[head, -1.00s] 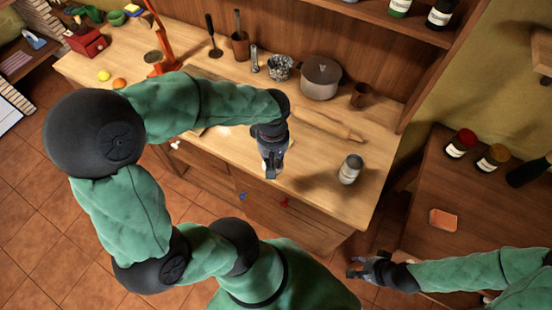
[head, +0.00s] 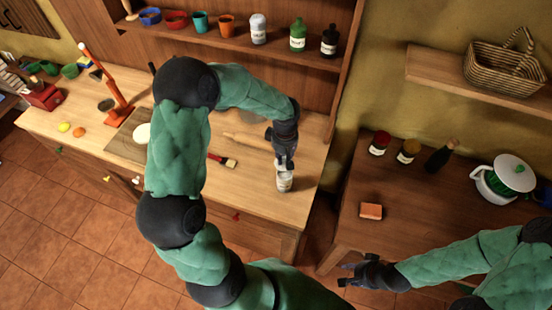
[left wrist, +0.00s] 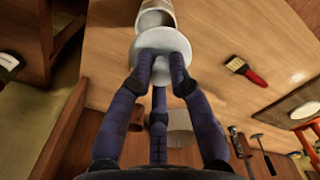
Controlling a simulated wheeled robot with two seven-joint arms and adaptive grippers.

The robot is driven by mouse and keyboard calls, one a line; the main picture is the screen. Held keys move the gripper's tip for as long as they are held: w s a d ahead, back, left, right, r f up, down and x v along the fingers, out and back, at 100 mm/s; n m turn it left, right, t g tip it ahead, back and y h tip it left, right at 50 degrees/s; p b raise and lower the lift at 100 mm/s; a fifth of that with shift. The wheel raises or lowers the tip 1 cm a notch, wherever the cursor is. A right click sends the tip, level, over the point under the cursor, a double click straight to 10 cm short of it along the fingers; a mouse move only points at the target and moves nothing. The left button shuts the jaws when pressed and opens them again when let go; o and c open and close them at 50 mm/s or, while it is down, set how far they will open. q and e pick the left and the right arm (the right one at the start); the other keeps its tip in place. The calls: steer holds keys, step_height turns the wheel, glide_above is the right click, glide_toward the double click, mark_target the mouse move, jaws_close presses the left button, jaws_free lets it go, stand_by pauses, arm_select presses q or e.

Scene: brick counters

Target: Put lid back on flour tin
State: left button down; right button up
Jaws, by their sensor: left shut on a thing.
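The flour tin (head: 284,184) is a grey-white cylinder standing on the wooden counter near its right front. My left gripper (head: 284,161) is right over its top in the head view. In the left wrist view, my left gripper (left wrist: 160,62) is shut on the pale round lid (left wrist: 160,42). The tin's light side (left wrist: 155,8) shows just beyond the lid, which covers part of it. I cannot tell whether the lid touches the rim. My right gripper (head: 352,274) is empty, its fingers apart, by the right-hand table's front edge.
A red-handled brush (head: 222,160) and a rolling pin (head: 246,141) lie left of the tin. The right-hand table (head: 350,228) carries jars, a dark bottle, an orange block (head: 371,211) and a white pot (head: 492,184).

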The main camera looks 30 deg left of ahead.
arm_select(q)
steer(key=shift+w+d+f, duration=0.1)
steer(key=shift+w+d, duration=0.1)
steer(key=shift+d, duration=0.05)
steer(key=shift+f+b, duration=0.85)
steer(key=shift+f, duration=1.1)
steer(key=shift+f+b, duration=0.3)
steer(key=shift+f, duration=0.1)
steer(key=shift+f+b, duration=0.85)
steer(key=shift+b, duration=0.05)
steer(key=shift+a+b, duration=0.1)
steer(key=shift+b, duration=0.5)
steer(key=shift+f+b, duration=0.15)
steer(key=shift+b, duration=0.6)
stand_by(0.3)
stand_by(0.4)
